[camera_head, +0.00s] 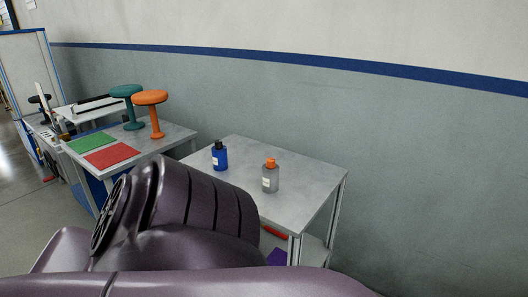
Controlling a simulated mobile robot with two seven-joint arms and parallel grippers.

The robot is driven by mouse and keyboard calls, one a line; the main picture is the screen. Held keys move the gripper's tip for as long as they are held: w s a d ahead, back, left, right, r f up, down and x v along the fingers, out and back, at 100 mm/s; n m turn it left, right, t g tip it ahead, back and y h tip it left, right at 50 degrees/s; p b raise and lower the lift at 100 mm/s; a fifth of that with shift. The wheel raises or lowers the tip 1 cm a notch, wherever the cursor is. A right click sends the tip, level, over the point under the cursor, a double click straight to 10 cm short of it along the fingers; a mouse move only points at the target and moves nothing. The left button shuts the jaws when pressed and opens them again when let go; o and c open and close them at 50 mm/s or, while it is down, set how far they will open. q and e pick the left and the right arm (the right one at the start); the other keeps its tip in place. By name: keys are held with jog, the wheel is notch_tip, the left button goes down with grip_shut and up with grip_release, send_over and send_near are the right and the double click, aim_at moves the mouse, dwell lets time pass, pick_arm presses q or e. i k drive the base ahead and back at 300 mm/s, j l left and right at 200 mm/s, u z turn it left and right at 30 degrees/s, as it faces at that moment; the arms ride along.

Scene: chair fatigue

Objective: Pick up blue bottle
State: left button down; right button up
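The blue bottle (220,157) stands upright on a grey table (310,177) in the middle of the head view. It has a dark cap and a small white label. My own purple arm links fill the lower part of the view and hide the table's near left part. Neither of my grippers shows in the view, and nothing is seen touching the blue bottle.
A grey bottle with an orange cap (270,177) stands right of the blue one. Another table (180,135) at left carries a teal stool (129,95), an orange stool (151,99), a green mat (92,143) and a red mat (110,155). A wall (400,130) runs behind.

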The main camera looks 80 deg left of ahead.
aim_at(219, 156)
jog(key=u, duration=2.75)
jog(key=k+l+z, duration=0.2)
jog(key=k, duration=0.45)
jog(key=j+z, duration=0.1)
jog(key=z, duration=1.3)
jog(key=j+z, duration=0.25)
jog(key=j, duration=1.45)
jog(key=i+j, duration=0.15)
jog(key=j, duration=0.75)
